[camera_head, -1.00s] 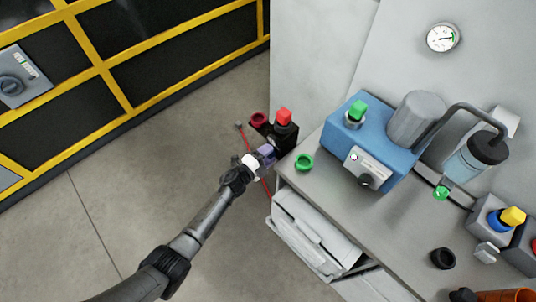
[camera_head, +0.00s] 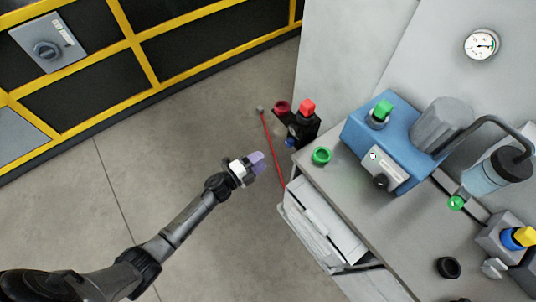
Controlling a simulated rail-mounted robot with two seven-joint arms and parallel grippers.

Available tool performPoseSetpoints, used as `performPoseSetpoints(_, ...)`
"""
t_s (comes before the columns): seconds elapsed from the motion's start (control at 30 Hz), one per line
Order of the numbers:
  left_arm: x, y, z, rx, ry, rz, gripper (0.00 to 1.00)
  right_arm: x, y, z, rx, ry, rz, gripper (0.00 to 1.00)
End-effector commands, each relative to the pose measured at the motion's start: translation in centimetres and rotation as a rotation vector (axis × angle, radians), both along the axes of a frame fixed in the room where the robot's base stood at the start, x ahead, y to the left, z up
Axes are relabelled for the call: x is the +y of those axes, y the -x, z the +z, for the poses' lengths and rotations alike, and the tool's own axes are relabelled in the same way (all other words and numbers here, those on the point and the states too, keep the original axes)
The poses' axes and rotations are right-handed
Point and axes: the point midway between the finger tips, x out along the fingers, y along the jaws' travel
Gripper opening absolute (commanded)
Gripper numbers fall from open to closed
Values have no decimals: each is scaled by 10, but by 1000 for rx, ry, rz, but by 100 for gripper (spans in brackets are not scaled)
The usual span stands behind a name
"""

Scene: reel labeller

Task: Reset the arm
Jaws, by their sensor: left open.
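My left arm comes in from the lower left. Its gripper (camera_head: 256,164) has pale purple fingertips and is open and empty. It hangs over the grey floor, left of the workbench and apart from everything. Up and right of it is a black bracket (camera_head: 302,130) at the bench's far left corner, with a red-capped block (camera_head: 307,108), a dark red ring (camera_head: 282,106) and a small blue part (camera_head: 290,142). My right gripper is not in view.
The workbench (camera_head: 345,190) holds a green ring (camera_head: 321,156), a blue machine (camera_head: 375,136) and a black ring (camera_head: 448,267). A yellow-framed black barrier (camera_head: 145,65) stands at upper left. Floor between is clear.

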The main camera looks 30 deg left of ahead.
Motion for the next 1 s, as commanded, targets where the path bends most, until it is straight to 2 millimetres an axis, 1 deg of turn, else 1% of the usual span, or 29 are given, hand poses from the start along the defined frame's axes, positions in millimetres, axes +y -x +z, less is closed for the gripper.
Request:
performPoseSetpoints(0.1,4,8,0,0,0,0,48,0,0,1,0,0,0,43)
performPoseSetpoints(0.2,5,10,0,0,-1,0,48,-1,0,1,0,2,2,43)
performPoseSetpoints(0.87,5,11,0,7,14,0,48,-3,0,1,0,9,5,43)
performPoseSetpoints(0.97,15,7,-6,54,27,63,48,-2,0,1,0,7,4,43)
performPoseSetpoints(1.0,21,5,-10,83,30,106,48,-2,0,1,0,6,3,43)
